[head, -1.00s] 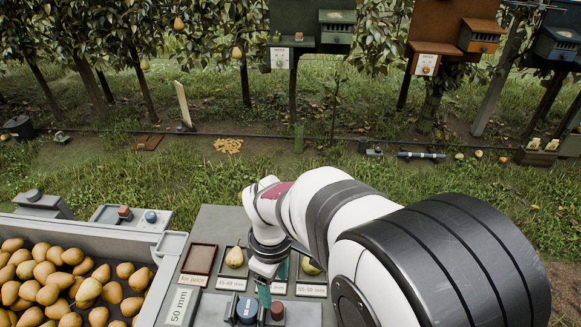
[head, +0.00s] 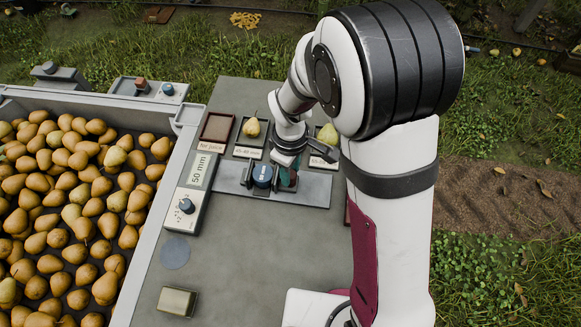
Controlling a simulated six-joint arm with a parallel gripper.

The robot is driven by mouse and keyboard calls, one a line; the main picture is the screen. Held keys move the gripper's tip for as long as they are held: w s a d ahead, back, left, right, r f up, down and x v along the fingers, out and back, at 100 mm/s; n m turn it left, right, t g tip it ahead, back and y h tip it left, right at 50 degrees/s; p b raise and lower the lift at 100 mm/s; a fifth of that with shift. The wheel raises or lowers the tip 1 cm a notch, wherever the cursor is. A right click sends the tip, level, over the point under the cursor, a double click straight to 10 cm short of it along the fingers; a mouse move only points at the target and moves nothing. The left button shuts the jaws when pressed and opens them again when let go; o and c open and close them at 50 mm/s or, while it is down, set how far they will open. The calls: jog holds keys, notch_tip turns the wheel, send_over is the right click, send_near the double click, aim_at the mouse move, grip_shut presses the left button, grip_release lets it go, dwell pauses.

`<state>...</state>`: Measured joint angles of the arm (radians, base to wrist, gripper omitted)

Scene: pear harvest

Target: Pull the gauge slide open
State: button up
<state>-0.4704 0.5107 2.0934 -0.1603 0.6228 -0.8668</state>
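The gauge lies on the grey bench, on a flat grey plate (head: 308,190). It has a blue round part (head: 262,175) between dark upright jaws and a small red-brown knob (head: 292,178) at the right. My gripper (head: 287,172) comes down from behind, right over the knob end of the gauge. A teal strip shows at its tip beside the knob. The fingers are small and partly hidden, so I cannot tell whether they are open or shut, or whether they touch the knob.
A dial box (head: 187,208) labelled 50 mm stands left. A pear-filled bin (head: 166,160) borders the bench.

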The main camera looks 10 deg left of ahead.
grip_shut()
dwell(1.0)
